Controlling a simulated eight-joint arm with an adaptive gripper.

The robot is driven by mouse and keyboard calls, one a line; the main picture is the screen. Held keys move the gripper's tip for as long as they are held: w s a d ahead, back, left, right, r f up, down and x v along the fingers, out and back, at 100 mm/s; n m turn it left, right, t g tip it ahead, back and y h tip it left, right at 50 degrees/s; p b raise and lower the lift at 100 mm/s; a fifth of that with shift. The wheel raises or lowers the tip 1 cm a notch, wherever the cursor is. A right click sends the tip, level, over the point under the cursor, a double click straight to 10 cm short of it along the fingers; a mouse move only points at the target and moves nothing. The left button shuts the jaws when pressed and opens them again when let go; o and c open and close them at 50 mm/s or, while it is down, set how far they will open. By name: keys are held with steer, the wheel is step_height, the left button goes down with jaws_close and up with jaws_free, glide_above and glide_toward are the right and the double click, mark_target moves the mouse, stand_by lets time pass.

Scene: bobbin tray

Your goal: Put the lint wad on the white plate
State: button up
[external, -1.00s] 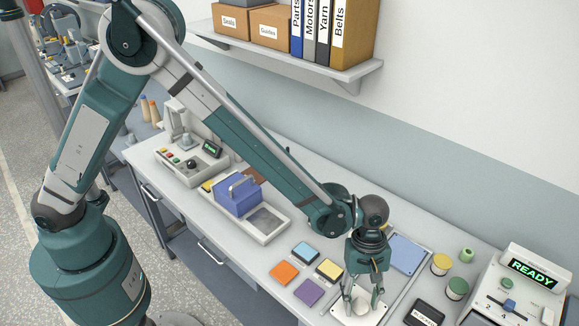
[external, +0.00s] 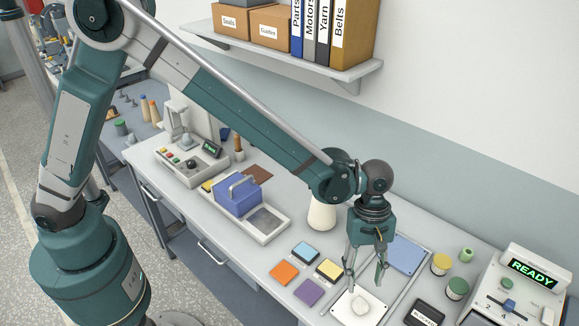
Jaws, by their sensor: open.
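The lint wad (external: 361,305) is a small off-white lump. It lies on the white plate (external: 345,312), a flat square near the front edge of the bench. My gripper (external: 364,287) is open and empty, pointing down just above the wad, with its fingers apart. The fingertips appear clear of the wad, though the exact gap is hard to tell from this view.
Orange (external: 285,272), purple (external: 309,292), light blue (external: 305,252) and yellow (external: 329,270) squares lie left of the plate. A blue panel (external: 407,255) is behind it. A dark device (external: 424,314) and a READY console (external: 518,285) stand right. A cream cone (external: 321,213) stands behind the squares.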

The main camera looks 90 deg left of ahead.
steer(key=shift+v, duration=1.5)
steer(key=shift+r, duration=0.1)
steer(key=s+a+r+m+t+y, duration=0.1)
steer(key=s+a+r+m+t, duration=0.2)
steer(key=s+r, duration=0.65)
steer(key=s+a+r+m+y, duration=0.1)
steer(key=s+a+r+m, duration=0.3)
steer(key=s+r, duration=0.55)
steer(key=s+a+m+t, duration=0.2)
steer(key=s+m, duration=0.3)
steer(key=s, duration=0.7)
steer(key=s+a+m+t+y, duration=0.1)
steer(key=s+a+m+t, duration=0.1)
steer(key=s+m, duration=0.4)
steer(key=s, duration=0.5)
steer(key=shift+s+a, duration=0.3)
steer(key=shift+s, duration=0.1)
